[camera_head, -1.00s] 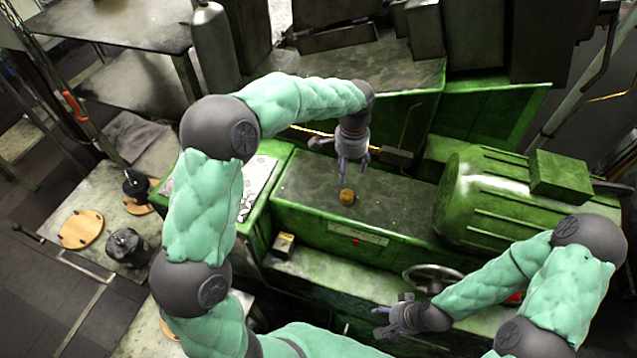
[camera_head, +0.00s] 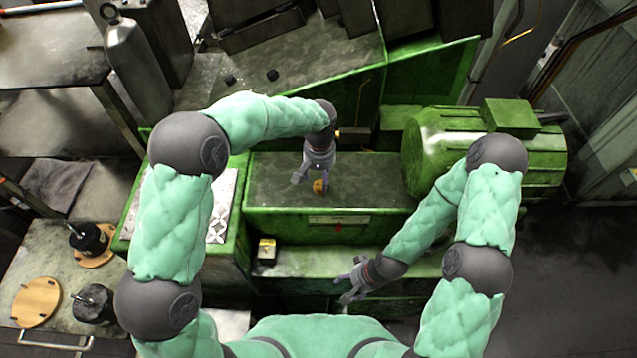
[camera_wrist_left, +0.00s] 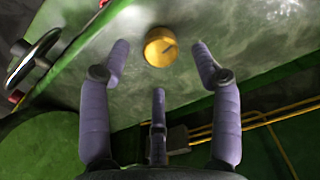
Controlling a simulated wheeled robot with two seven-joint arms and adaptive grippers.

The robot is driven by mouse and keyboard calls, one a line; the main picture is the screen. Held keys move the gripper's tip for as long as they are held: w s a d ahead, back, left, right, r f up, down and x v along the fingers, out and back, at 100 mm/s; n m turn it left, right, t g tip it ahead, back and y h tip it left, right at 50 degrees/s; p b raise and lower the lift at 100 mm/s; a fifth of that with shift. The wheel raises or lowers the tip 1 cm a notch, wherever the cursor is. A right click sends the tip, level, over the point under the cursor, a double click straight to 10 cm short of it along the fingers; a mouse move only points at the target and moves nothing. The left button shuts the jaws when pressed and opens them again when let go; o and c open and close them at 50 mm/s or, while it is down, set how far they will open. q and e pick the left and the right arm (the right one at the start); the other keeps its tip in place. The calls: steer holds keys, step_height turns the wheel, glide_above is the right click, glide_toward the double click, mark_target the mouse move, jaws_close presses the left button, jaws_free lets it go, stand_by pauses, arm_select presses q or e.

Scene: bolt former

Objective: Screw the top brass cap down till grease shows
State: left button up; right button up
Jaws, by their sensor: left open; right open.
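The brass cap (camera_head: 319,186) sits on the flat top of the green machine box (camera_head: 375,190). In the left wrist view the cap (camera_wrist_left: 160,47) is a round golden disc with a dark mark on its face. My left gripper (camera_head: 308,184) is open just above the cap, partly covering it in the head view. In the left wrist view its fingers (camera_wrist_left: 158,62) are spread on either side of the cap and apart from it. My right gripper (camera_head: 345,288) is open and empty, low in front of the machine. No grease can be made out.
A large green motor (camera_head: 415,150) stands right of the box. A patterned plate (camera_head: 222,205) lies to its left. A small box with a yellowish top (camera_head: 267,250) is on the lower ledge. Wooden discs (camera_head: 36,300) and dark pots (camera_head: 88,238) stand at far left.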

mark_target(320, 185)
arm_select(q)
steer(key=shift+f, duration=2.3)
steer(key=c, duration=1.1)
